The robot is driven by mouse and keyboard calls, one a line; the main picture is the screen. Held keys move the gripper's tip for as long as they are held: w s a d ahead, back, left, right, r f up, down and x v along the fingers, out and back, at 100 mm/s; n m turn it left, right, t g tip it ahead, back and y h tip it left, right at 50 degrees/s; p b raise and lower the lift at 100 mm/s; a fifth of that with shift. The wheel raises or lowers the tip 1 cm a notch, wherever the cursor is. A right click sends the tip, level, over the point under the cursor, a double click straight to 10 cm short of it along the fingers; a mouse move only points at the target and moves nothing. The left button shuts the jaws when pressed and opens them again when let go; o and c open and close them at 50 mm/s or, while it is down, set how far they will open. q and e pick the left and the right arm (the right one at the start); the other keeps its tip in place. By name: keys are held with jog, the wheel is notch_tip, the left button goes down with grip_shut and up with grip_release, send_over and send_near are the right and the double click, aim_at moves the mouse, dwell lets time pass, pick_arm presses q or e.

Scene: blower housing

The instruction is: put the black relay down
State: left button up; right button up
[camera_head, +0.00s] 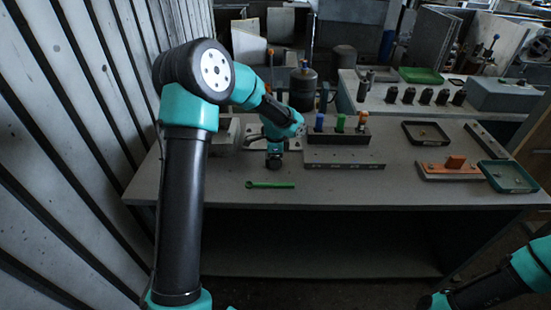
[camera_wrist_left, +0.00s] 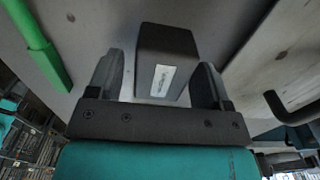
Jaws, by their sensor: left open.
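The black relay (camera_wrist_left: 165,50) is a dark block with a small white label, and in the left wrist view it stands between the fingers of my left gripper (camera_wrist_left: 158,78). The fingers are open, one on each side, with a gap visible beside the block. The relay appears to rest on the grey tabletop. In the head view my left gripper (camera_head: 274,160) points down at the table, left of the middle, and largely hides the relay there. Part of my right arm shows at the lower right, but its gripper is out of view.
A green wrench (camera_head: 270,184) lies in front of the left gripper, near the table's front edge. A grey rail (camera_head: 344,164) and a dark block with coloured-top parts (camera_head: 338,135) stand to the right. Farther right are an orange fixture (camera_head: 452,167) and dark trays (camera_head: 425,134).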

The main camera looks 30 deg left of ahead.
pick_arm(q)
notch_tip(320, 180, up, 12)
dwell(0.5)
dwell(0.3)
